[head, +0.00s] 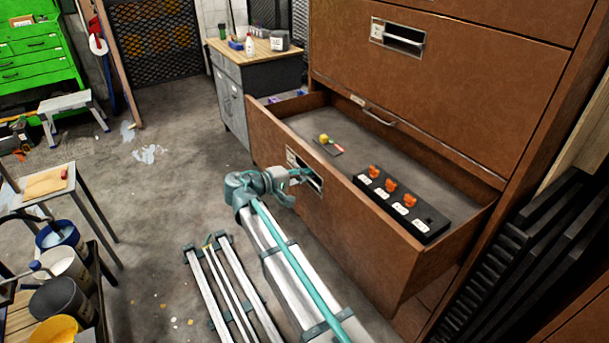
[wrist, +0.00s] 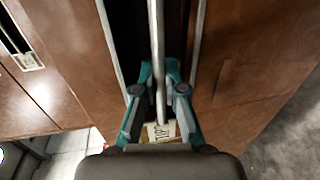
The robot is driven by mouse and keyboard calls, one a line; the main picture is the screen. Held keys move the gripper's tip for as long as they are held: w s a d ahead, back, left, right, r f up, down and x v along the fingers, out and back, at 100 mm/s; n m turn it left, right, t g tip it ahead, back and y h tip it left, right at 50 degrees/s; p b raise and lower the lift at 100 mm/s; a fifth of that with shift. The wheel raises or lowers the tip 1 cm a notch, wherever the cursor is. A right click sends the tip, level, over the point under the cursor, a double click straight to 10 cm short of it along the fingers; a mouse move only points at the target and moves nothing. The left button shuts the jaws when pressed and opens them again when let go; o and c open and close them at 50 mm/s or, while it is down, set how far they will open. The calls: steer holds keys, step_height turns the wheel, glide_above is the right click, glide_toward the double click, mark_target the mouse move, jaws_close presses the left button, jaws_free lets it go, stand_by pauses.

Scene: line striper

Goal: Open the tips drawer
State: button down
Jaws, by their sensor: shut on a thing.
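The open drawer (head: 350,225) is pulled well out of a tall brown wooden cabinet (head: 460,75). Its front has a recessed metal handle (head: 306,170), and a pale bar of it shows in the wrist view (wrist: 157,40). My gripper (head: 297,178) is at this handle. In the wrist view my gripper (wrist: 160,82) has its teal fingers on both sides of the bar, shut on it. A small label (wrist: 162,131) sits below the bar, but I cannot read it surely. Part of the handle is hidden by the fingers.
Inside the drawer lie a black rack (head: 400,207) with orange-topped pieces and a small yellow item (head: 323,139). Another handle (head: 379,117) is on the cabinet face behind. A workbench (head: 255,60) stands left of the cabinet. Floor (head: 170,190) left of the drawer is open.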

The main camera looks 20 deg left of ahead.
steer(key=c, duration=1.5)
jaws_free()
steer(key=v, duration=1.2)
